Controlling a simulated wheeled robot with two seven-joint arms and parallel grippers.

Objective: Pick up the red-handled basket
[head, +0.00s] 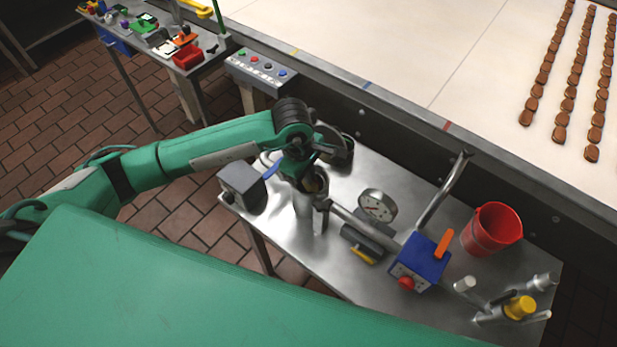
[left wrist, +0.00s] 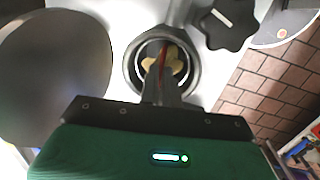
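In the left wrist view a round cup with a dark rim (left wrist: 132,68) holds a thin red upright strip (left wrist: 163,62) with brass-coloured pieces at its sides. The strip may be the basket's red handle; the rest of the basket is hidden. My left gripper (left wrist: 162,88) points down into this cup, its dark fingers close together at the strip. Whether they grip it I cannot tell. In the head view my left gripper (head: 310,185) is over the steel side table, and its own wrist largely hides the cup there. My right gripper is not in view.
On the steel table (head: 300,262) stand a grey box (head: 242,187), a dark round pot (head: 342,150), a dial gauge (head: 377,205), a blue box (head: 418,262) with an orange lever, and a red bucket (head: 492,230). A conveyor (head: 400,55) with brown pieces runs behind.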

